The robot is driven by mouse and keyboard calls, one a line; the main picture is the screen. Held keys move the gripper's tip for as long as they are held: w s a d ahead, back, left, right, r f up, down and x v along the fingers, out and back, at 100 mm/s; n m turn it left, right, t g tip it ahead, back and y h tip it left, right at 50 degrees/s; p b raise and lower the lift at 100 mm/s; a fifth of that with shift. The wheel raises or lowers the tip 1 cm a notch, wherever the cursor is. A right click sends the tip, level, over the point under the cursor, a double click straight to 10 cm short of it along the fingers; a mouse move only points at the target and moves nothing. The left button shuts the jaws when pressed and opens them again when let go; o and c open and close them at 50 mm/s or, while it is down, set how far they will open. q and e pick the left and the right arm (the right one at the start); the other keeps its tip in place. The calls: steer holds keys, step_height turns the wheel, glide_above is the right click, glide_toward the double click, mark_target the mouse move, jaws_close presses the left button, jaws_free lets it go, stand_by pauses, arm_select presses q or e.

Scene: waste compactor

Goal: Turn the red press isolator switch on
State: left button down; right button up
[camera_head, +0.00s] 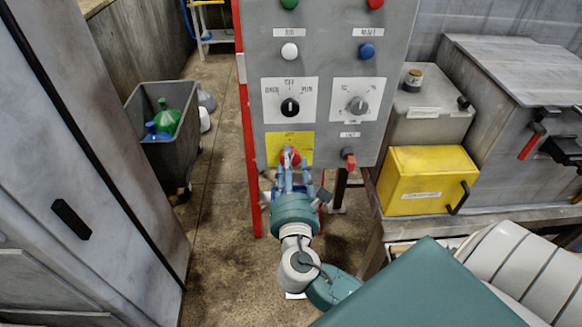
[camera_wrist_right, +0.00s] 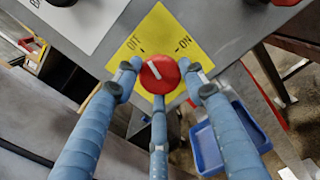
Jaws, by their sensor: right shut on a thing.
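The red press isolator switch (camera_wrist_right: 159,74) is a round red knob with a white pointer line, on a yellow plate (camera_wrist_right: 160,38) marked OFF and ON. In the right wrist view its line slants to the upper left, toward the OFF mark. In the head view the switch (camera_head: 290,156) is at the lower left of the grey panel, partly hidden by the fingers. My right gripper (camera_head: 290,165) is shut on the knob, its blue fingers around it from both sides and below. My left gripper is not in view.
The control panel (camera_head: 325,60) carries buttons, a black selector (camera_head: 290,107), a grey selector (camera_head: 358,105) and a small red-tipped switch (camera_head: 349,160) close to the right of my gripper. A yellow box (camera_head: 427,170) stands to the right. A grey bin (camera_head: 160,150) stands to the left.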

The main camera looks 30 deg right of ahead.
steer(key=shift+m+b, duration=3.9)
steer(key=shift+m, duration=3.4)
steer(key=o, duration=1.2)
